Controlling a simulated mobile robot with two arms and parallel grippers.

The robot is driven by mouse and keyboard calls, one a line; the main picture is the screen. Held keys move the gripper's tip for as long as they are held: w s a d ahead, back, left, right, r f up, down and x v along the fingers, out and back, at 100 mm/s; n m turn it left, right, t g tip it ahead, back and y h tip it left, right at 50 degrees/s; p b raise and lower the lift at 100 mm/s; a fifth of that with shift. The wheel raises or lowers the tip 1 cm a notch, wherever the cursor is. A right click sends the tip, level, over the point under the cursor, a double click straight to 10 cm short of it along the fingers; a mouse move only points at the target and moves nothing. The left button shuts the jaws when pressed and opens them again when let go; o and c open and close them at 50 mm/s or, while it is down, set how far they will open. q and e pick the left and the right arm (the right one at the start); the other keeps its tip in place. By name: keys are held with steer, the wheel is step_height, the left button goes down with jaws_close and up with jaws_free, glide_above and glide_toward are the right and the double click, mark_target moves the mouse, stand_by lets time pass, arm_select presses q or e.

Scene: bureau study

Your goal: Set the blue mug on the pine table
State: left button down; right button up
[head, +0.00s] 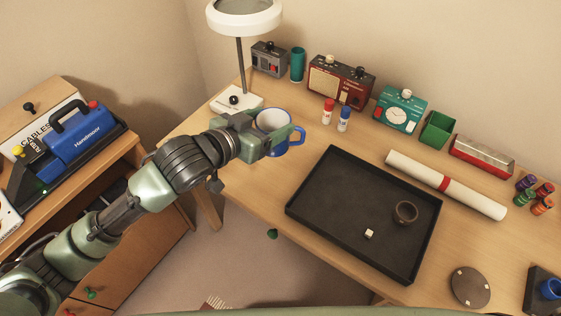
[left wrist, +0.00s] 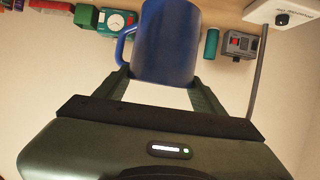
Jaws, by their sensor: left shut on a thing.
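The blue mug (head: 294,137), white inside, is held upright or nearly so by my left gripper (head: 268,142), over the back-left part of the pale wooden table (head: 250,185). In the left wrist view the mug (left wrist: 168,45) sits between the two fingers of the left gripper (left wrist: 162,92), with its handle to the left. The left gripper is shut on the mug. Whether the mug's base touches the table is hidden. My right gripper is not in view.
A white lamp (head: 240,98) stands behind the mug. Red (head: 328,111) and blue (head: 344,119) bottles stand to its right. Bare wood lies between mug and tray. A side cabinet (head: 125,150) stands left.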

arm_select(q)
step_height(320, 180, down, 16)
steer(key=shift+w+a+f, duration=0.1)
steer(key=shift+f, duration=0.1)
steer(key=shift+f, duration=0.1)
steer(key=shift+c, duration=1)
jaws_free()
steer(key=shift+f, duration=0.1)
steer(key=shift+r, duration=0.2)
steer(key=v, duration=1.2)
steer(key=shift+b, duration=0.45)
